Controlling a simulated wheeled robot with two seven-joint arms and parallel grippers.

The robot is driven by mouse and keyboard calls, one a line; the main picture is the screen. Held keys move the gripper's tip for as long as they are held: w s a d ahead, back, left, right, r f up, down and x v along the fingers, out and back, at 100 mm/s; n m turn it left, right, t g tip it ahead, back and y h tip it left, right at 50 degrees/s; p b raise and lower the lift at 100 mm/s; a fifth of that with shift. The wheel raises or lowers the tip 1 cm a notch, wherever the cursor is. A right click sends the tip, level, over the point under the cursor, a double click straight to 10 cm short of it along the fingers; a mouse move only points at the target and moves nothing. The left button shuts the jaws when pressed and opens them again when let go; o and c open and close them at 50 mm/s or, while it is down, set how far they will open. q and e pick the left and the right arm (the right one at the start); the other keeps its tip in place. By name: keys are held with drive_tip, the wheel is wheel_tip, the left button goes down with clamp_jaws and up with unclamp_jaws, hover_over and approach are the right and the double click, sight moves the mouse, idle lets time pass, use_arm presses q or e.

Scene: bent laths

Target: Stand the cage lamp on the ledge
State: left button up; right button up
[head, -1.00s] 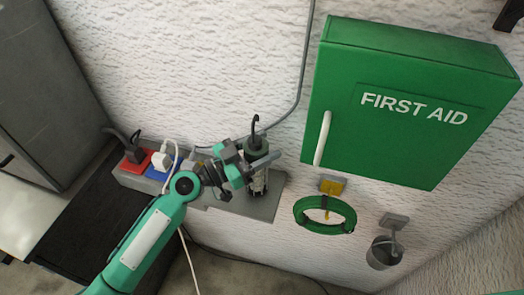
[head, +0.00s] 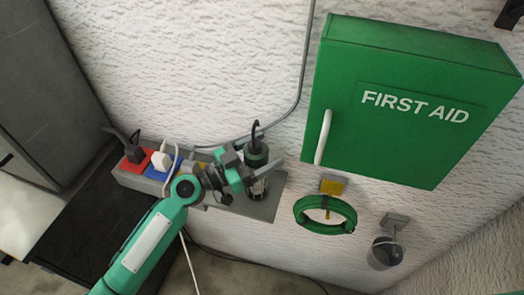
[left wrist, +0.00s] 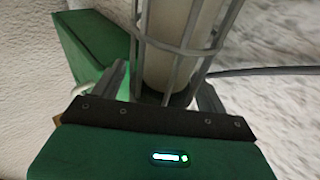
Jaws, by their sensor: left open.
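Part of the cage is hidden behind the gripper in the head view. My right gripper is not in view.
A grey conduit (head: 303,75) runs down the wall.

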use_arm(q)
drive_tip(key=shift+r+p, duration=0.25)
drive_tip(key=shift+p, duration=0.1)
drive_tip(key=b+v, duration=0.7)
drive_tip(key=v, duration=0.5)
drive_tip(key=shift+b, duration=0.4)
drive_tip(key=shift+s+f, duration=0.1)
drive_tip(key=shift+f, duration=0.1)
